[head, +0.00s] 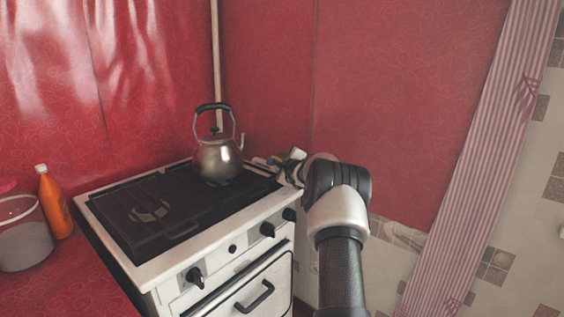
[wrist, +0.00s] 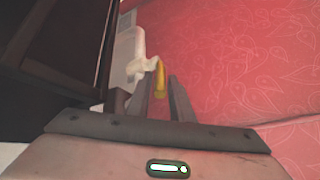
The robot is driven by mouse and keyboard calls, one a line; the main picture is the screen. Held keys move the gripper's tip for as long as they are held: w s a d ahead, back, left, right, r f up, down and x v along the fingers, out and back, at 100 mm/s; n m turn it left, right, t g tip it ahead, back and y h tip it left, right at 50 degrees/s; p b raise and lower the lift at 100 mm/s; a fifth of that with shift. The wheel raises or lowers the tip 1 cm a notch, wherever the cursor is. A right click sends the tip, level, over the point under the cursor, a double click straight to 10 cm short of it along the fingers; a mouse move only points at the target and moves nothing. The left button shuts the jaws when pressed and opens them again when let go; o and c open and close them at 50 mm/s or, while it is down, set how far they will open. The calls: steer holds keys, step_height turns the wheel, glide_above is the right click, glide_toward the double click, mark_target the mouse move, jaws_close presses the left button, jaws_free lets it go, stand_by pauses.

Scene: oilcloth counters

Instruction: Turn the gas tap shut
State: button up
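The gas tap's yellow handle (wrist: 160,80) shows in the wrist view beside a pale fitting (wrist: 142,66), close to the red wall. The dark fingers of my gripper (wrist: 164,86) stand apart, with the handle in line with the gap between their tips. I cannot tell whether either finger touches it. My arm comes in from the right there and hides most of the gripper and tap.
A metal kettle (head: 218,158) stands on the stove (head: 130,262), close to the left of my gripper. A pale pipe (head: 216,60) runs down the wall behind it. An orange bottle (head: 54,202) and a clear container (head: 22,240) stand on the left counter. A striped curtain (head: 480,170) hangs at right.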

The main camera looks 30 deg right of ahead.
steer(key=shift+a+r, duration=0.1)
steer(key=shift+a, duration=0.1)
steer(key=shift+s+a+r, duration=0.1)
steer(key=shift+s, duration=0.15)
steer(key=p+v, duration=0.1)
steer(key=v, duration=1.5)
steer(key=shift+s, duration=0.45)
